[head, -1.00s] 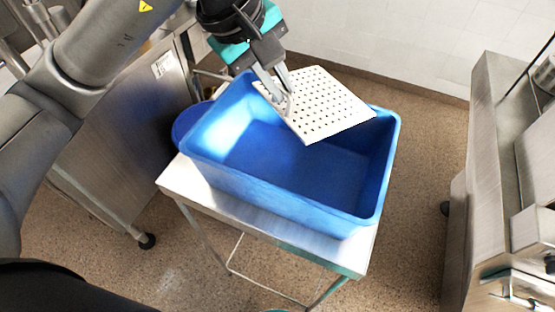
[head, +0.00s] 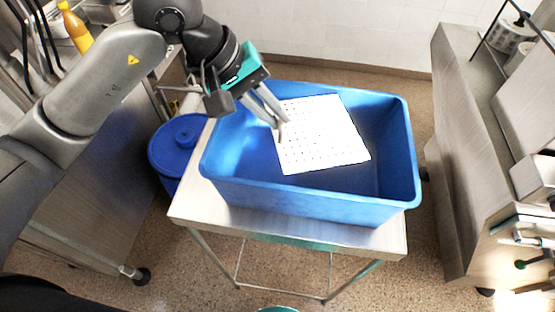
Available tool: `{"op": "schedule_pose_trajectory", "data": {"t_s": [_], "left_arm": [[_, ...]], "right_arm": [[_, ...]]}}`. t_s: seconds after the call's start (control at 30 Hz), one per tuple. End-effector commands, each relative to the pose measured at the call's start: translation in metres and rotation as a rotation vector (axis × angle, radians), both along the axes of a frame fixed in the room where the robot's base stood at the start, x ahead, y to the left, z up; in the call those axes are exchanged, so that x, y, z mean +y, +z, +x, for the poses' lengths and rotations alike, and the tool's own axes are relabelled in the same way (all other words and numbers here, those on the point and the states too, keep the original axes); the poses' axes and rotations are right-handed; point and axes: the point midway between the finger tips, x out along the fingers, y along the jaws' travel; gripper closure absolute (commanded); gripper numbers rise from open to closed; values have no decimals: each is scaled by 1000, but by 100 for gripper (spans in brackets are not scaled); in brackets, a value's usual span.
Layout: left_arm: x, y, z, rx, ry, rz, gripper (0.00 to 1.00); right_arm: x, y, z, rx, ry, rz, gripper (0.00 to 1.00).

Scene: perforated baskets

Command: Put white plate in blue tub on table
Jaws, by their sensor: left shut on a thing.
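The white plate (head: 325,135) is a flat, perforated square. My left gripper (head: 279,124) is shut on its left edge. The plate is over the opening of the blue tub (head: 310,207), within its rim as seen from above; I cannot tell how far it is from the tub's floor. The tub is a deep rectangular box with no other contents visible. It stands on a small metal table (head: 290,232). My right gripper is not in view.
A round blue lidded bin (head: 178,145) stands on the floor left of the table. Steel cabinets stand at the left (head: 95,190) and right (head: 480,150). A yellow bottle (head: 76,30) is at the upper left. Speckled floor (head: 180,270) is open in front.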

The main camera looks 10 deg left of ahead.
Motion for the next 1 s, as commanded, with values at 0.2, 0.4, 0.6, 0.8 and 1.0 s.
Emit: {"op": "schedule_pose_trajectory", "data": {"t_s": [0.2,0.4,0.6,0.8,1.0], "left_arm": [[0,-53,-1,6,2,-1,100],[0,-85,0,1,1,-2,100],[0,-98,0,1,2,-1,100],[0,-128,0,4,2,-1,100],[0,-134,0,-2,1,0,100]], "right_arm": [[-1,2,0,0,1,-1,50],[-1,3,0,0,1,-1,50],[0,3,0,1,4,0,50],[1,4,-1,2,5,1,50],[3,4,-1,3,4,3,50]]}}
